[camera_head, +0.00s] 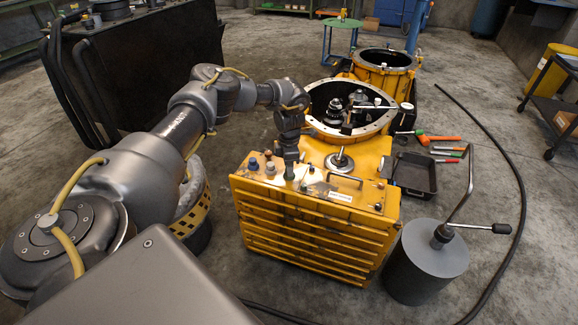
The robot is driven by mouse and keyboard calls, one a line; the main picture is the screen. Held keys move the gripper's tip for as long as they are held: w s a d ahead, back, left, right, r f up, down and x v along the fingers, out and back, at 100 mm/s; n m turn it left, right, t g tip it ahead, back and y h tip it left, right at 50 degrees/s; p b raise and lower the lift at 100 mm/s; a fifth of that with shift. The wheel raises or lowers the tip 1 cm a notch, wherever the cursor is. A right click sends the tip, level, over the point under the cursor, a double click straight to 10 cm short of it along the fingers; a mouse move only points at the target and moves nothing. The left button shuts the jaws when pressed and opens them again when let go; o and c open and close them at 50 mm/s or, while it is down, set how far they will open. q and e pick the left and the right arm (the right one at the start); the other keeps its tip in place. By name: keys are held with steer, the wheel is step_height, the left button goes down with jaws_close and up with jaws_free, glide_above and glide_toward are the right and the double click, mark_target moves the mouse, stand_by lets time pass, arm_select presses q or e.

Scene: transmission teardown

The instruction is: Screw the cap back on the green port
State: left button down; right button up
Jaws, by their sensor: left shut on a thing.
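The yellow transmission housing (312,222) stands on the floor in the middle of the head view. My left gripper (289,163) points down at its top face, near the front edge. It is shut on the cap, which the fingers mostly hide. A small dark greenish fitting (289,173), likely the green port, shows right under the fingertips. I cannot tell whether cap and port touch or how far the threads engage. My right gripper is not in view.
Grey-blue fittings (270,168) stand just left of my gripper. A round flanged part (340,162) and a black handle (345,180) sit to its right. The open bell housing (386,122) rises behind. A black tray (414,178), hand tools (440,140) and a grey cylinder (432,262) are at right.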

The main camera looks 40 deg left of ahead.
arm_select(q)
steer(key=m, duration=0.2)
steer(key=shift+m, duration=0.3)
steer(key=m, duration=0.2)
steer(key=shift+m+p, duration=0.3)
steer(key=m, duration=0.3)
steer(key=shift+m+p, duration=0.3)
steer(key=shift+p, duration=0.05)
steer(key=shift+m, duration=0.8)
